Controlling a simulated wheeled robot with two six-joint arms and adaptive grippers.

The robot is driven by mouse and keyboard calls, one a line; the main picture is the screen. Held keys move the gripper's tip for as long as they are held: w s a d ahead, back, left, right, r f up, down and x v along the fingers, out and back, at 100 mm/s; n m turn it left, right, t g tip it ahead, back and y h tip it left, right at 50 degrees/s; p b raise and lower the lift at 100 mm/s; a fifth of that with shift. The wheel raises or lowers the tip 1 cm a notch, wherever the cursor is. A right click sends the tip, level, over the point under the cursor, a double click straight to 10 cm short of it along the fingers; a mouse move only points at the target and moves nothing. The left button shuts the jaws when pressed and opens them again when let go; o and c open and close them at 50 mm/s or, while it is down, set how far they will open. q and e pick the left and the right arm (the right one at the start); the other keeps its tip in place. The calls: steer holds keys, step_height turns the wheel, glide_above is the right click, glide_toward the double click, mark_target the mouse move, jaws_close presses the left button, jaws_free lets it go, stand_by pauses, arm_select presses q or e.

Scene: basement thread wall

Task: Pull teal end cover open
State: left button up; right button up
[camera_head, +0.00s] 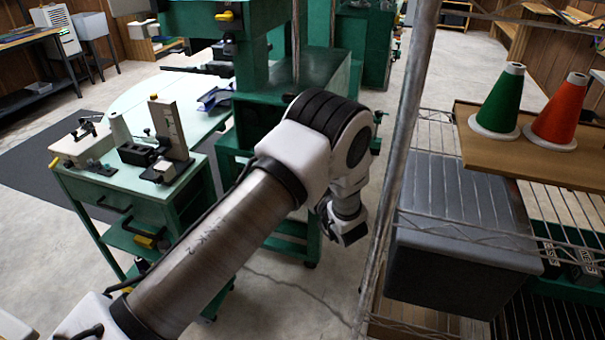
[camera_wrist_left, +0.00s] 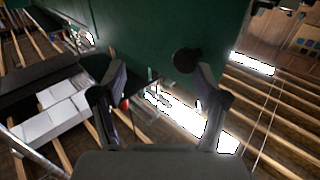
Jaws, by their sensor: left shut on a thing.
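In the left wrist view a dark teal panel, the end cover (camera_wrist_left: 150,35), fills the upper middle, with a round black knob (camera_wrist_left: 187,60) near its lower edge. My left gripper (camera_wrist_left: 162,76) has its two fingers on either side of the panel's lower part, the right fingertip by the knob. It is shut on the cover, though which part is held is unclear. In the head view my left arm reaches across the middle and its wrist points down beside the teal machine (camera_head: 325,72); the fingertips and the held part are hidden there. My right gripper is not in view.
A wire shelf rack with a metal post (camera_head: 408,120), a grey bin (camera_head: 460,230) and green (camera_head: 500,100) and orange (camera_head: 562,110) thread cones stands close on the right. A teal bench with tools (camera_head: 115,185) is at left. Concrete floor is open between.

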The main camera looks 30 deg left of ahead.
arm_select(q)
step_height(320, 180, up, 10)
steer(key=shift+f, duration=0.15)
stand_by(0.5)
